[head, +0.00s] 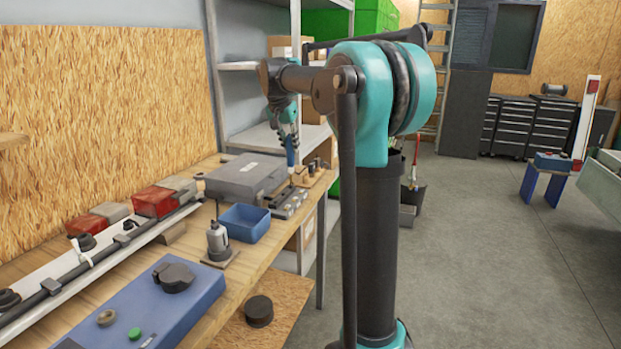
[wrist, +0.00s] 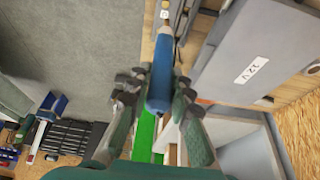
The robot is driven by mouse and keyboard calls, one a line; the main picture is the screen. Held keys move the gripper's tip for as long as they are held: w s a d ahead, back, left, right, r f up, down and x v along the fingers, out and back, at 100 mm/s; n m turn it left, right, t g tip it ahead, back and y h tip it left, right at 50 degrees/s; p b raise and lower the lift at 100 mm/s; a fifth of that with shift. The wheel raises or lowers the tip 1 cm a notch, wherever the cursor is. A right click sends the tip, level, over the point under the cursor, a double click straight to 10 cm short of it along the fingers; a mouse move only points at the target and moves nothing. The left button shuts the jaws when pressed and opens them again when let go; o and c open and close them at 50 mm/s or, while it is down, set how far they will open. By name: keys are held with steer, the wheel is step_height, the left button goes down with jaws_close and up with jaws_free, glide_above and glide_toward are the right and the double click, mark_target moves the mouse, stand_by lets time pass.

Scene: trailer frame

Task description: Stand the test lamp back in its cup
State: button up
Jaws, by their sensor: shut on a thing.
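The test lamp, with a blue handle (head: 291,156), hangs upright below my gripper (head: 289,143) over the far end of the workbench. In the wrist view my gripper (wrist: 159,98) is shut around the blue handle (wrist: 161,72) of the lamp, whose thin metal end points to the top edge. In the head view the lamp's lower end is close to a small wooden block (head: 318,178) with several upright dark pieces. I cannot tell whether it touches anything. I cannot make out which piece is the cup.
A grey case (head: 245,177), marked 12 V in the wrist view (wrist: 255,62), lies left of the lamp. The shelf rack (head: 290,131) stands behind. The floor at right is mostly clear.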

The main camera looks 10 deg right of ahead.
steer(key=w+d, duration=0.4)
steer(key=w, duration=0.3)
steer(key=w+d, duration=0.4)
steer(key=w, duration=0.4)
steer(key=shift+d, duration=0.35)
steer(key=shift+f, duration=0.15)
steer(key=shift+f, duration=1.8)
steer(key=shift+f, duration=0.45)
